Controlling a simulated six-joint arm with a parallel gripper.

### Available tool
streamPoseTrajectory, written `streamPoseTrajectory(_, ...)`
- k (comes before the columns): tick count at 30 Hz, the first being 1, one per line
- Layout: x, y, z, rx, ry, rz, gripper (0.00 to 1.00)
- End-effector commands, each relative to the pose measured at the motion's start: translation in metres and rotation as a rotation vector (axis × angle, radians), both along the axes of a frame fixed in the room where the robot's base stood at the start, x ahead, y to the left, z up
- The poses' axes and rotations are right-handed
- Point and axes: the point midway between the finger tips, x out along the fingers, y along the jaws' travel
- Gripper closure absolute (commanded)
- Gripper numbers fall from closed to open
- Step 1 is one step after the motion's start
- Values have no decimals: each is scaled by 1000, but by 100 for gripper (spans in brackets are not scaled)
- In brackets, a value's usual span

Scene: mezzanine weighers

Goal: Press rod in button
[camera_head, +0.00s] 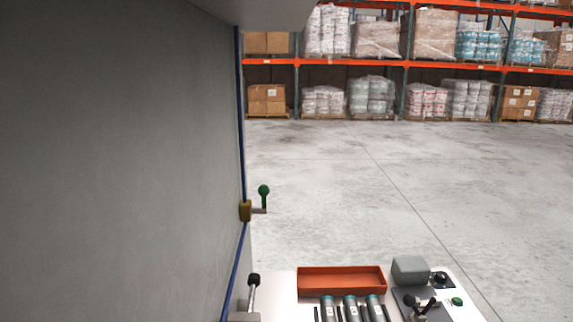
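A small green button (457,301) sits at the right side of the white bench top, at the lower right. A green ball knob (264,190) stands on a short upright stem, joined by a small arm to a yellow-brown block (245,210) on a thin blue strip. A rod with a black tip (253,280) leans up from a grey base at the bottom left of the bench. I cannot tell which of these is the task's rod. My gripper is not in view.
An orange tray (341,269) lies on the white bench (283,285), with several grey cylinders (350,308) before it. A grey box (410,269), a black knob (440,279) and black levers (421,304) are at right. A large grey surface (110,160) fills the left.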

Motion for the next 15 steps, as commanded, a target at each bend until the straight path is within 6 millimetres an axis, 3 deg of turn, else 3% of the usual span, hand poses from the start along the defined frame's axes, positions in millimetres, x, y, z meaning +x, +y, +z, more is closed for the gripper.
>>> streamPoseTrajectory(1, 0, 0, 0, 0, 0, 0, 50)
streamPoseTrajectory(9, 0, 0, 0, 1, 1, -1, 99)
streamPoseTrajectory(15, 0, 0, 0, 1, 1, -1, 100)
